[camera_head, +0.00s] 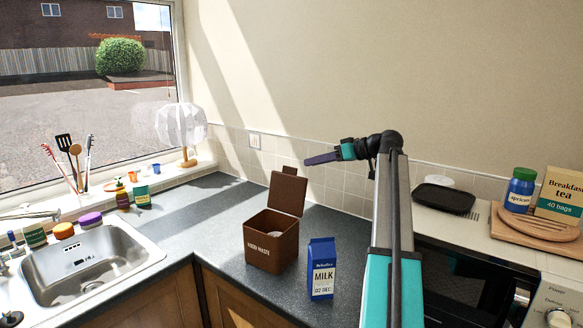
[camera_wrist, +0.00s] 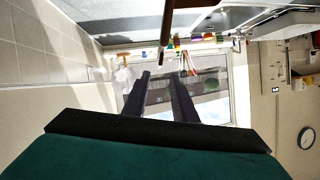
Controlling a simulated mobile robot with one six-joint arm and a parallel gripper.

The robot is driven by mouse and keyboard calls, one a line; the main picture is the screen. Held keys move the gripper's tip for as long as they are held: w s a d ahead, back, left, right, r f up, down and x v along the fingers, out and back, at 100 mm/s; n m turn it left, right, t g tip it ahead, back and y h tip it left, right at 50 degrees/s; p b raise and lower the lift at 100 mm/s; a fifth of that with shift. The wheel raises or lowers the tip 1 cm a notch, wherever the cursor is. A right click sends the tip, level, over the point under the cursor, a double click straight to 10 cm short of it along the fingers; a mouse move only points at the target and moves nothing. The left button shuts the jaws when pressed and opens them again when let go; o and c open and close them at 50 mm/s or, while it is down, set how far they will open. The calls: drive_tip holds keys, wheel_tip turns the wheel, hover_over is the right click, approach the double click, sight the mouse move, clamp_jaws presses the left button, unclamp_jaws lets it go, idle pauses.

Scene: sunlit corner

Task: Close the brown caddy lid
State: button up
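The brown caddy (camera_head: 270,249), marked "FOOD WASTE", stands on the dark worktop. Its lid (camera_head: 287,192) is open and stands up at the back, with a small tab at its top edge. My gripper (camera_head: 307,161) is above and to the right of the lid's top, pointing left, and looks apart from it. In the wrist view my gripper's two dark fingers (camera_wrist: 160,74) are apart with nothing between them. A brown edge in the top of the wrist view, probably the lid (camera_wrist: 168,22), is beyond the fingertips.
A blue milk carton (camera_head: 321,268) stands close to the caddy's right. The sink (camera_head: 92,265) is at the left. A white lamp (camera_head: 182,128) stands on the sill, and the tiled wall is behind. The worktop between sink and caddy is clear.

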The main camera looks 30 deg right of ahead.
drive_tip(key=p, duration=0.2)
hover_over(287, 190)
drive_tip(key=w+d, duration=0.2)
drive_tip(key=f, duration=0.4)
drive_tip(key=shift+s+d, duration=0.15)
drive_tip(key=shift+s, duration=0.05)
